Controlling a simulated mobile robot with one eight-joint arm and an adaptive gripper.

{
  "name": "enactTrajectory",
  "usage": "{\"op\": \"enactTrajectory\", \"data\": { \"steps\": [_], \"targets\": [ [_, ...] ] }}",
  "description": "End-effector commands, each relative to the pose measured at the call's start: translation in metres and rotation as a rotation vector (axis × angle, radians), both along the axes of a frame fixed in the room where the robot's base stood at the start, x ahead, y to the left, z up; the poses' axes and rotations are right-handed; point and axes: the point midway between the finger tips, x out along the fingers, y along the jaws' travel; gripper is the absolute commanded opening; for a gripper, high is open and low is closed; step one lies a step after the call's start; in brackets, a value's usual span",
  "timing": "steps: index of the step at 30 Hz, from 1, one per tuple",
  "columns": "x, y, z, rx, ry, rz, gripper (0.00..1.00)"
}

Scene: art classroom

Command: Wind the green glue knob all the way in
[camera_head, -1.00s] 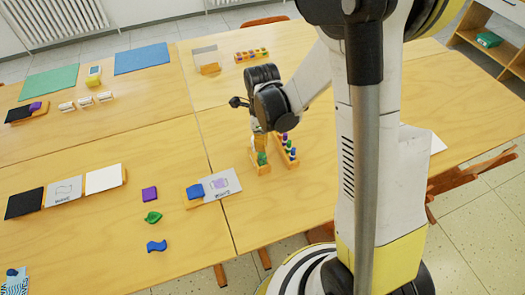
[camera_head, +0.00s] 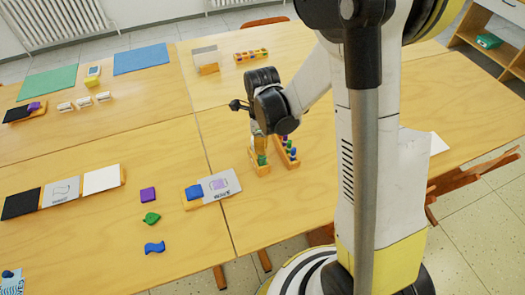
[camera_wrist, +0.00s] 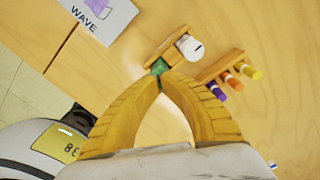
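The green glue knob (camera_wrist: 160,67) shows between and just past my fingertips in the wrist view. It is also a small green spot under my gripper in the head view (camera_head: 262,160). It sits at one end of a small wooden holder (camera_head: 260,169). A white piece (camera_wrist: 189,47) with a dark mark stands at the holder's other end in the wrist view. My gripper (camera_wrist: 162,75) points down, its two yellow fingers drawn nearly together at the tips around the knob. The fingers hide part of the knob, so how far it is wound in cannot be seen.
A wooden rack (camera_head: 286,151) with several coloured glue sticks or markers stands close beside the holder. A wooden stand with a WAVE card (camera_head: 220,184) lies to the left. Purple, green and blue pieces lie farther left. The table in front of the holder is clear.

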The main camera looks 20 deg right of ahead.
Motion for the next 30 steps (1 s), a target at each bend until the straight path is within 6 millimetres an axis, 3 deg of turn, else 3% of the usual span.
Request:
{"op": "enactTrajectory", "data": {
  "steps": [11,30],
  "targets": [
    [0.0,0.0,-0.006,0.0,0.0,0.0,0.0],
    [0.0,0.0,0.005,0.0,0.0,0.0,0.0]
  ]
}}
